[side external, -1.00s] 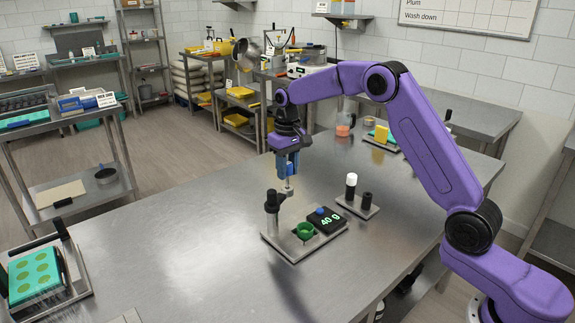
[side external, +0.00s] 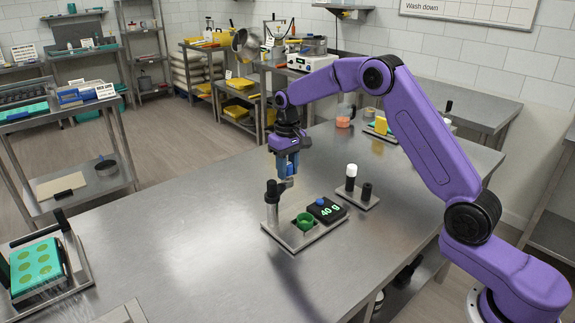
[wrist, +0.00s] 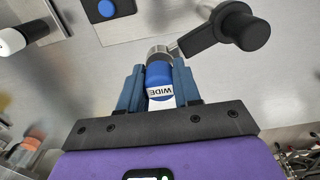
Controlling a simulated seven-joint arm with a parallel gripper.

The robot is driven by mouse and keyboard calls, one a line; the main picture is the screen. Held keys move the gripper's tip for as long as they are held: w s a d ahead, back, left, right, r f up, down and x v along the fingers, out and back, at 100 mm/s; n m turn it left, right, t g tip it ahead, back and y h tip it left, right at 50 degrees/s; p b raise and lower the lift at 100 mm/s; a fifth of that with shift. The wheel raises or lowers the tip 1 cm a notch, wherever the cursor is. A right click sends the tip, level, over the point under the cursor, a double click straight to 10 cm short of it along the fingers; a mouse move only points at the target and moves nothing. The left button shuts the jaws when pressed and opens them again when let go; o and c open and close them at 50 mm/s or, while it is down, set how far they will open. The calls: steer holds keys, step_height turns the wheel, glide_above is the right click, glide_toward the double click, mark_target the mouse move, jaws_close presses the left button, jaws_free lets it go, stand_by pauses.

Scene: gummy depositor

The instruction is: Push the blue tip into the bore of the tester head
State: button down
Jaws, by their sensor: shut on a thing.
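The blue tip (wrist: 160,72) has a white band marked WIDE. My gripper (wrist: 158,88) is shut on it, with a slate-blue finger on each side; in the side view my gripper (side external: 287,165) points down over the table. The tester head (wrist: 158,52) is a grey metal collar on a short arm from the black-topped post (wrist: 245,28). It also shows in the side view (side external: 286,184), just below my fingers. The blue tip's far end lines up with the collar and meets or overlaps it. The bore is hidden, so I cannot tell how deep the tip sits.
The tester plate (side external: 288,241) carries the post, a green cup (side external: 305,221) and a black display (side external: 327,210) reading 40 g. A small stand with a white-capped bottle (side external: 351,177) and a black peg (side external: 366,191) is to the right. The table's left middle is clear.

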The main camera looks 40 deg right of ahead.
steer(key=shift+f, duration=0.9)
stand_by(1.0)
steer(key=shift+r, duration=0.1)
stand_by(0.3)
steer(key=shift+r, duration=2.9)
steer(key=shift+f, duration=0.4)
steer(key=shift+f, duration=2.55)
steer(key=shift+a+r, duration=0.1)
steer(key=shift+r, duration=0.05)
steer(key=shift+s, duration=0.1)
